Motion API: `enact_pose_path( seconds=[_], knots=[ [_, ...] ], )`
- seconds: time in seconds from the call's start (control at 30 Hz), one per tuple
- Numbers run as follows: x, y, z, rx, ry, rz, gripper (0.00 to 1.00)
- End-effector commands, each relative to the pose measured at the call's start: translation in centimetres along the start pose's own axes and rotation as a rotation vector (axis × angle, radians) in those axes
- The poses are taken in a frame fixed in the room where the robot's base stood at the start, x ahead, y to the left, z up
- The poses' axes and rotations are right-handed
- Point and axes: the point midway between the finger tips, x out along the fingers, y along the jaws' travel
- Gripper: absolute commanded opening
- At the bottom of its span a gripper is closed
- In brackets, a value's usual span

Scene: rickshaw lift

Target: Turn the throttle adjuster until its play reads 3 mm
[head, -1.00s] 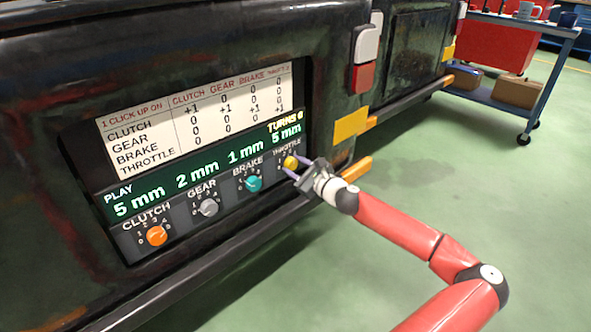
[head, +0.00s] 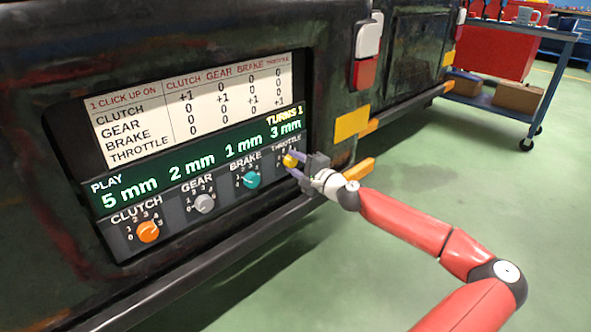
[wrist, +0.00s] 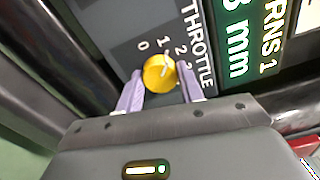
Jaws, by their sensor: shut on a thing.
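The yellow throttle adjuster (head: 290,160) is the rightmost knob on the panel, and it also shows in the wrist view (wrist: 158,73). My gripper (head: 294,166) is shut on it, with one pale purple finger on each side of the knob in the wrist view (wrist: 160,92). The green display (head: 200,163) reads 3 mm above the throttle, with "TURNS 1" over it. The display also reads clutch 5 mm, gear 2 mm and brake 1 mm. The fingers partly hide the throttle dial.
The orange clutch knob (head: 148,231), grey gear knob (head: 204,203) and teal brake knob (head: 252,180) sit to the left. A white chart (head: 190,108) is above. A dark bumper bar (head: 225,235) runs below. A blue cart (head: 530,60) stands far right.

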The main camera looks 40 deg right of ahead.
Motion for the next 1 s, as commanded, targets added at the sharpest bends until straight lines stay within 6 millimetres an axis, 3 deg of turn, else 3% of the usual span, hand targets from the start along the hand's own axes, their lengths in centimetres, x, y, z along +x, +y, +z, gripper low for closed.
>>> enact_pose_path(
  seconds=[0.4,1.0],
  knots=[
    [-0.02,0.21,0.00,-0.209,-0.001,0.002,0.15],
    [-0.02,0.15,0.05,-0.243,-0.002,0.002,0.15]
  ],
)
